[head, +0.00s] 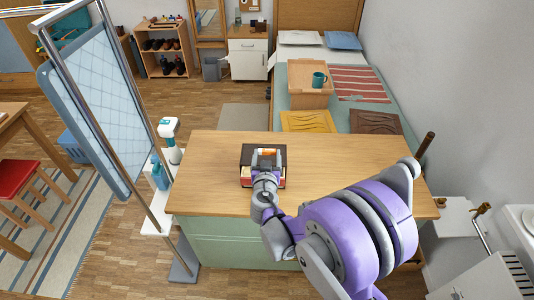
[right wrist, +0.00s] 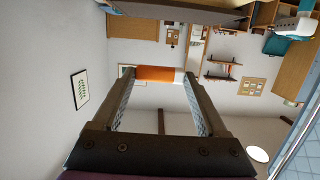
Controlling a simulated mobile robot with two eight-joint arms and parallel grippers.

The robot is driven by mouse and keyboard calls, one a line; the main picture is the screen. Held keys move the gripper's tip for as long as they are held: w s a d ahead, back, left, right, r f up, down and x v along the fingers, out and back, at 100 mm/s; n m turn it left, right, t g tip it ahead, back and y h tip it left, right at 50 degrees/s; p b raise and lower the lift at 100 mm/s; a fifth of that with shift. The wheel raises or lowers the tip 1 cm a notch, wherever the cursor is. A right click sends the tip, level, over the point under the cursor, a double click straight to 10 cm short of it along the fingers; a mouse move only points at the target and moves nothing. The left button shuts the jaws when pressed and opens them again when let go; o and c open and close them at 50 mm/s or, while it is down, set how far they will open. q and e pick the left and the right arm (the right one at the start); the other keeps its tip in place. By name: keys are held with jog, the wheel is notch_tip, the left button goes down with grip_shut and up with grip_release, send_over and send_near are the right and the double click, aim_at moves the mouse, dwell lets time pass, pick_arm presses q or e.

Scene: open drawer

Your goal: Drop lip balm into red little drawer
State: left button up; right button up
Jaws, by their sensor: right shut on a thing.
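The lip balm (right wrist: 158,74), an orange tube with a white end, is held crosswise between the fingertips of my right gripper (right wrist: 157,75). In the head view the orange lip balm (head: 266,152) shows just beyond my right gripper (head: 265,158), over a small dark box (head: 246,153) on the wooden counter. A red and pale part, likely the little drawer (head: 246,172), shows at the box's near left side. My gripper and wrist cover most of it, so how far it is open is hard to tell. My left gripper is not in view.
The wooden counter top (head: 215,180) is bare around the box. A metal frame with a blue panel (head: 95,105) stands to the left. A bed with a wooden box and teal mug (head: 319,80) lies behind the counter. A wall closes off the right.

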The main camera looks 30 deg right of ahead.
jog(key=shift+f+b, duration=0.6)
jog(key=shift+f, duration=0.75)
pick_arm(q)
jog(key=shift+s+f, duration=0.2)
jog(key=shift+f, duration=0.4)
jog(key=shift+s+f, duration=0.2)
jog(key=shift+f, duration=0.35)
pick_arm(e)
jog(key=o, duration=1.2)
jog(key=shift+s, duration=0.1)
jog(key=v, duration=1)
jog(key=shift+s+a+r, duration=0.2)
jog(key=shift+s, duration=0.05)
jog(key=shift+s+d, duration=0.1)
